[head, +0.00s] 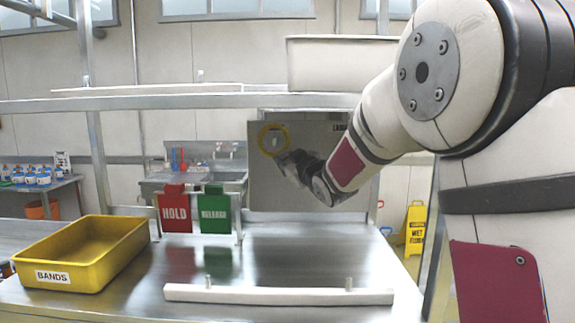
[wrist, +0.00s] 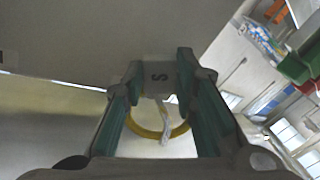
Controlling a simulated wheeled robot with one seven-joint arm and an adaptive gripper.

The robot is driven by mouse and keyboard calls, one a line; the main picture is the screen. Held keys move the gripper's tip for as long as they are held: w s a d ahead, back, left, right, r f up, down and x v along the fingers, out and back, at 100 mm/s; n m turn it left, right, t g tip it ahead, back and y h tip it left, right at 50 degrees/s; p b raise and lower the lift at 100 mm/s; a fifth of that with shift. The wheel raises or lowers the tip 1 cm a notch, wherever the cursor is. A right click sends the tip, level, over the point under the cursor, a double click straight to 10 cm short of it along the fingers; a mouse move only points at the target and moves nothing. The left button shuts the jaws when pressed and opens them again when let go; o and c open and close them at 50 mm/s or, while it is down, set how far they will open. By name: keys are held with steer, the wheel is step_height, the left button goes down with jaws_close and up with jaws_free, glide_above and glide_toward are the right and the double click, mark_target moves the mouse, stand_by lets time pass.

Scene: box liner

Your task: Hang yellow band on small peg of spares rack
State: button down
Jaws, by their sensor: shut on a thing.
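The yellow band (head: 260,138) is a thin ring in front of the upper left of the grey spares rack panel (head: 318,180). My gripper (head: 284,158) is at the band's lower right and shut on it. In the wrist view the band (wrist: 150,134) hangs between the two fingers of my gripper (wrist: 160,72), with a pale strip across it. A grey piece marked S (wrist: 158,77) shows between the fingertips. A pale spot shows inside the ring in the head view. I cannot tell whether the small peg passes through the band.
A yellow BANDS bin (head: 128,240) stands at left on the steel table. Red HOLD (head: 174,210) and green (head: 215,210) signs stand behind it. A white bar with two short pegs (head: 278,294) lies at the front. A shelf (head: 190,103) runs above.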

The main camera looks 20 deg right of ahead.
steer(key=shift+w+d+f+b, duration=0.15)
steer(key=shift+f+b, duration=0.25)
steer(key=shift+f, duration=0.3)
steer(key=shift+w+a+f+b, duration=0.15)
steer(key=shift+f+b, duration=0.2)
steer(key=shift+f, duration=0.3)
steer(key=shift+d, duration=0.1)
steer(key=c, duration=0.6)
jaws_free()
steer(key=shift+f, duration=0.1)
steer(key=shift+c, duration=0.2)
steer(key=shift+s, duration=0.1)
steer(key=s+a+p, duration=0.2)
steer(key=s+a, duration=0.1)
steer(key=s, duration=0.6)
steer(key=shift+s+p, duration=0.2)
steer(key=shift+p, duration=0.15)
stand_by(0.6)
